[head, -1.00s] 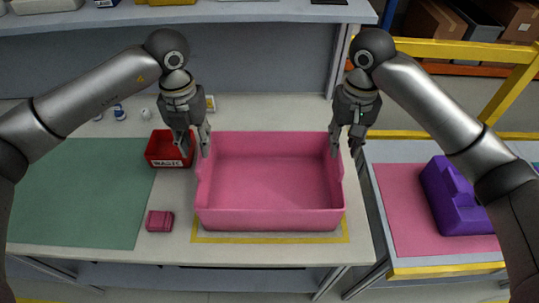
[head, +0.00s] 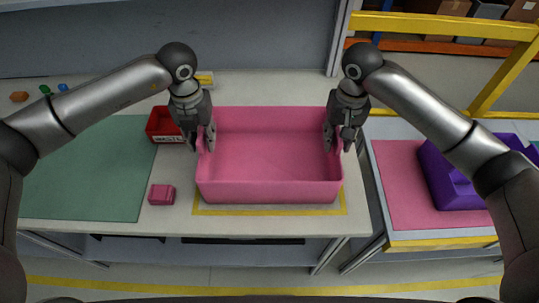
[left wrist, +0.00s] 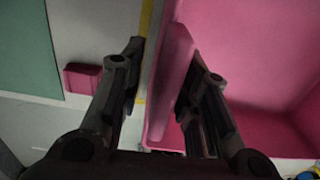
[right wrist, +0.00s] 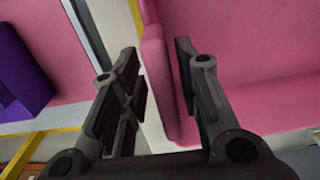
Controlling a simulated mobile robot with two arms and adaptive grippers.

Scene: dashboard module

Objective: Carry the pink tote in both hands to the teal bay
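The pink tote (head: 268,190) stands on the white table inside a yellow outline. My left gripper (head: 203,143) is at the tote's left side wall. In the left wrist view its open fingers (left wrist: 160,85) stand on either side of that wall (left wrist: 172,70), with gaps. My right gripper (head: 340,143) is at the right side wall. In the right wrist view its fingers (right wrist: 158,85) are apart, with the wall (right wrist: 157,75) between them. A teal-green mat (head: 85,175) lies on the table to the left, bare where visible.
A small red bin (head: 162,126) and a pink block (head: 162,194) sit between mat and tote. Small coloured items lie behind the mat. A separate table at the right has a pink mat (head: 400,185) and a purple object (head: 450,185). A yellow rail (head: 440,25) stands behind it.

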